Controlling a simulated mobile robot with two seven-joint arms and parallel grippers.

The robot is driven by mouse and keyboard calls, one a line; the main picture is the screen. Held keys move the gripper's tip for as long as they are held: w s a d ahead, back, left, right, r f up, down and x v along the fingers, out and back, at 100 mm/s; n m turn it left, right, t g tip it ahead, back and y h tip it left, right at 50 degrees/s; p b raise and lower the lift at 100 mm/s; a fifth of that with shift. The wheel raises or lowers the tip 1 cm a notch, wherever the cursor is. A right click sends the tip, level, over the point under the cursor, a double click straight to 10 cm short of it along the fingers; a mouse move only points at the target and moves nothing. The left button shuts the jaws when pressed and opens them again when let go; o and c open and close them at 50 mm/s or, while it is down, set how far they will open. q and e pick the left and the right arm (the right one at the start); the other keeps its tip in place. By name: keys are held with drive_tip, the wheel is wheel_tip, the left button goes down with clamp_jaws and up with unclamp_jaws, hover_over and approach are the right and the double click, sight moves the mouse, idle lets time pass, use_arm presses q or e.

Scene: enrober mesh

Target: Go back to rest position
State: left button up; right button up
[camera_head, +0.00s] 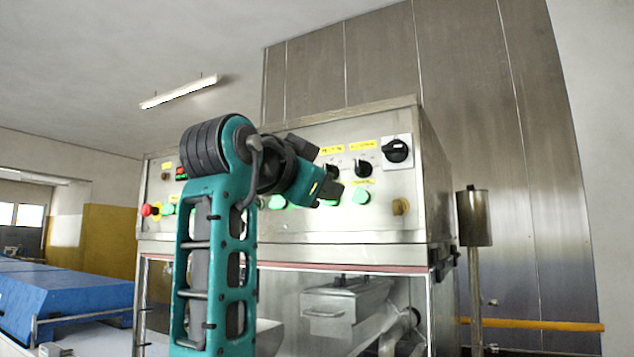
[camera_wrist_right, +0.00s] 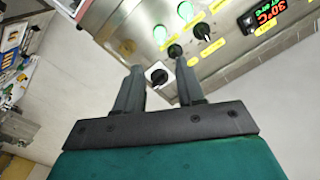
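My right gripper (camera_head: 332,172) is raised in front of the control panel (camera_head: 290,225) of a steel machine in the head view. In the right wrist view its two dark fingers (camera_wrist_right: 158,88) stand apart with nothing between them but the panel behind. Past the fingertips the wrist view shows black knobs (camera_wrist_right: 203,31), green buttons (camera_wrist_right: 185,11) and a lit red display (camera_wrist_right: 268,12). I cannot tell whether the fingers touch the panel. My teal right arm hides part of the panel in the head view. My left gripper is in neither view.
A red emergency button (camera_head: 147,210) sits at the panel's left. A black rotary switch (camera_head: 396,151) is at its upper right. Below is the machine's clear-windowed housing (camera_head: 290,300). A blue cover (camera_head: 65,300) lies at left, and a steel post (camera_head: 474,220) stands at right.

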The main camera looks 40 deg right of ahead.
idle(0.4)
drive_tip(key=w+a+f+n+t+y, duration=0.15)
drive_tip(key=w+f+n, duration=0.35)
drive_tip(key=f, duration=0.6)
drive_tip(key=w+a+f+n+t+y, duration=0.1)
drive_tip(key=w+f+n+t+y, duration=0.25)
drive_tip(key=w+f, duration=0.45)
drive_tip(key=w+a+f+n+t+y, duration=0.1)
drive_tip(key=w+f+n+t, duration=0.15)
drive_tip(key=f+n, duration=0.7)
drive_tip(key=s+a+f+n+y, duration=0.1)
drive_tip(key=s+a+f+y, duration=0.15)
drive_tip(key=f, duration=1.05)
drive_tip(key=s+a+f+n+y, duration=0.15)
drive_tip(key=f+y, duration=0.25)
drive_tip(key=f, duration=0.8)
drive_tip(key=s+a+f+n+g+y, duration=0.1)
drive_tip(key=s+a+f+g+y, duration=0.1)
drive_tip(key=s+f, duration=0.8)
drive_tip(key=s+a+f+g+y, duration=0.1)
drive_tip(key=s+a+f+y, duration=0.3)
drive_tip(key=s+f, duration=0.6)
drive_tip(key=s+a, duration=0.2)
drive_tip(key=s, duration=0.3)
drive_tip(key=shift+s+f+n+g, duration=0.15)
drive_tip(key=shift+f+n+g, duration=0.1)
drive_tip(key=shift+n+g, duration=0.1)
